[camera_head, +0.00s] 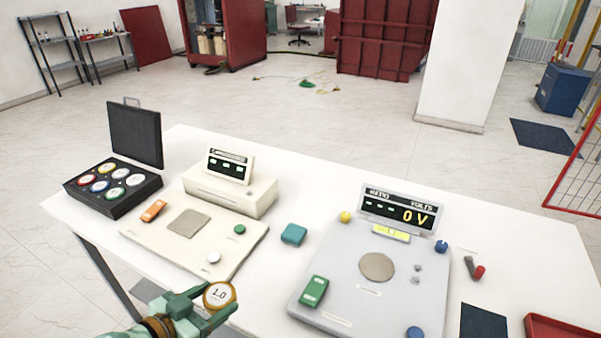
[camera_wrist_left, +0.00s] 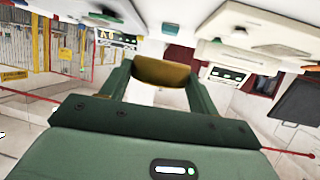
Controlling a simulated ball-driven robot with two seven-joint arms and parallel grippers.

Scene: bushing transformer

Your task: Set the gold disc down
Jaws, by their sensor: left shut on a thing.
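In the left wrist view the gold disc (camera_wrist_left: 160,73) sits between the two green fingers of my left gripper (camera_wrist_left: 158,80). In the head view the disc overlaps the table's front edge; I cannot tell its height above the table. My right gripper is not in view.
A cream device (camera_head: 170,244) has a square grey pad. A grey device (camera_head: 345,290) with a round pad and a "0 V" display stands right. A teal block (camera_head: 293,234) lies between them. An open black case (camera_head: 98,203) of several discs is far left.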

